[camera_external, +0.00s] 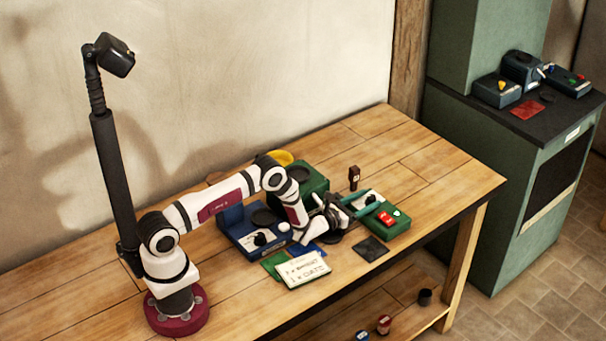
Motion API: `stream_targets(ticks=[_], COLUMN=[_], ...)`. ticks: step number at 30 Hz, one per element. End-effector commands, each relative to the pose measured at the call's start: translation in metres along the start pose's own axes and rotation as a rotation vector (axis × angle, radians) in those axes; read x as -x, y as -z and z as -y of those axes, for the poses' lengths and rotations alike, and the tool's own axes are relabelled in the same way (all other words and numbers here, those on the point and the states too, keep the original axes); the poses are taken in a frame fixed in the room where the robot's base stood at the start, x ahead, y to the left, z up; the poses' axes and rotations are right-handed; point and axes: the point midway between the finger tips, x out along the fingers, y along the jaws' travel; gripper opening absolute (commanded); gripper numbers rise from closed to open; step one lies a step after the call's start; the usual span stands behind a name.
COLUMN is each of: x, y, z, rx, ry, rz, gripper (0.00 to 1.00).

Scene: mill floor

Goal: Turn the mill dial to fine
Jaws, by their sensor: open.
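A green box (398,228) on the table has a pale top plate with a small black dial (371,198) and a red switch. My gripper (368,201) is open, with its two teal fingers reaching over this box, one to each side of the dial. I cannot tell whether they touch it. A blue box (238,228) to the left has a similar pale plate with a black knob (260,239) and a white button. The markings on both plates are too small to read, so the dial settings cannot be told.
A lettered white card (303,269) lies in front, beside green and blue flat pieces. A dark square (370,249) lies near the front edge. A small brown upright object (354,178) stands behind the green box. The table's right end is clear.

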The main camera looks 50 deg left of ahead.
Motion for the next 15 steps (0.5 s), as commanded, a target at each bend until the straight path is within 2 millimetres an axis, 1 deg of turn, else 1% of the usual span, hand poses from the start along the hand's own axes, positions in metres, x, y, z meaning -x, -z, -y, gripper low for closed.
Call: stream_targets(ticks=[2, 5, 11, 15], x=[0.003, 0.015, 0.060, 0.095], y=[0.000, 0.000, 0.001, 0.001], z=[0.000, 0.000, 0.000, 0.000], rx=[0.001, -0.001, -0.001, 0.000], ry=[-0.001, 0.000, 0.000, -0.001], rz=[-0.001, -0.002, -0.004, -0.004], gripper=[0.66, 0.66, 0.66, 0.66])
